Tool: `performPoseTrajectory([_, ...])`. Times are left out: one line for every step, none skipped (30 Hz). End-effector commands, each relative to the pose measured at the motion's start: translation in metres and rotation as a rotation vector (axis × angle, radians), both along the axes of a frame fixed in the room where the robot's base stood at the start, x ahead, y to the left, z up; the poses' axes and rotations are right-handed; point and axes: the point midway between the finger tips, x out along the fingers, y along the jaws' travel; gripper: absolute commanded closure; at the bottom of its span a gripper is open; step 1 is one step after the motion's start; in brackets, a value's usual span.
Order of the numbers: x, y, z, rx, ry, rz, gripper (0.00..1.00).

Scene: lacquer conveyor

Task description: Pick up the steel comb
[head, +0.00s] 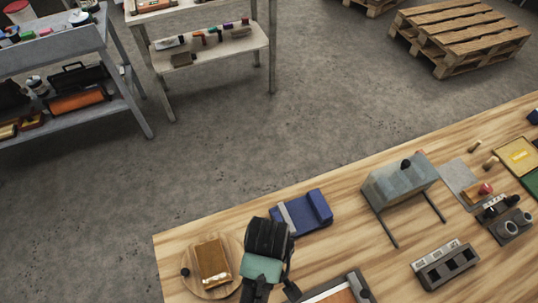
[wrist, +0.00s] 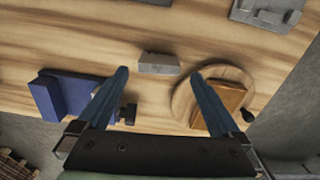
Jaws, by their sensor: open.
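A small grey trapezoid piece, which looks like the steel comb (wrist: 160,64), lies on the wooden table in the wrist view. My gripper (wrist: 160,76) is open, its two blue fingers wide apart. In that picture the comb lies between the fingertips and slightly beyond them, with nothing held. I cannot tell how high the fingers are above it. In the head view my gripper (head: 267,240) is over the table's near part, and I cannot make out the comb there; the gripper and arm may hide it.
A round wooden board (head: 226,283) with a brown block (head: 212,262) stands left of my gripper in the head view. A blue block-like object (head: 305,212) lies to the right. A grey stand (head: 400,182) is farther right. A dark small part (wrist: 129,113) is near the left finger.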

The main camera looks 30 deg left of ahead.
Motion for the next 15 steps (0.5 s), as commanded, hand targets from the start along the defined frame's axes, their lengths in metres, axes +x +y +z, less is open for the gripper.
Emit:
performPoseTrajectory([0.000, 0.000, -0.002, 0.000, 0.001, 0.000, 0.00])
performPoseTrajectory([0.000, 0.000, -0.004, -0.001, 0.001, 0.000, 0.00])
performPoseTrajectory([0.000, 0.000, -0.006, -0.001, 0.001, -0.001, 0.00])
performPoseTrajectory([0.000, 0.000, -0.009, 0.000, 0.001, -0.001, 0.00])
performPoseTrajectory([0.000, -0.001, -0.012, -0.001, 0.003, -0.001, 0.00])
performPoseTrajectory([-0.001, -0.001, -0.017, -0.001, 0.003, -0.001, 0.00])
performPoseTrajectory([-0.001, -0.001, -0.021, -0.001, 0.003, -0.001, 0.00])
performPoseTrajectory([0.000, -0.001, -0.025, -0.001, 0.003, -0.001, 0.00])
performPoseTrajectory([0.000, -0.001, -0.031, -0.001, 0.003, -0.001, 0.00])
performPoseTrajectory([0.000, -0.001, -0.035, -0.001, 0.003, -0.001, 0.00])
performPoseTrajectory([0.000, -0.001, -0.040, 0.000, 0.001, -0.001, 0.00])
performPoseTrajectory([0.000, -0.001, -0.045, 0.000, 0.001, -0.001, 0.00])
performPoseTrajectory([0.000, -0.001, -0.048, 0.001, 0.001, -0.001, 0.00])
performPoseTrajectory([0.000, -0.001, -0.050, 0.001, 0.001, -0.001, 0.00])
performPoseTrajectory([0.000, -0.001, -0.052, 0.000, 0.000, -0.001, 0.00])
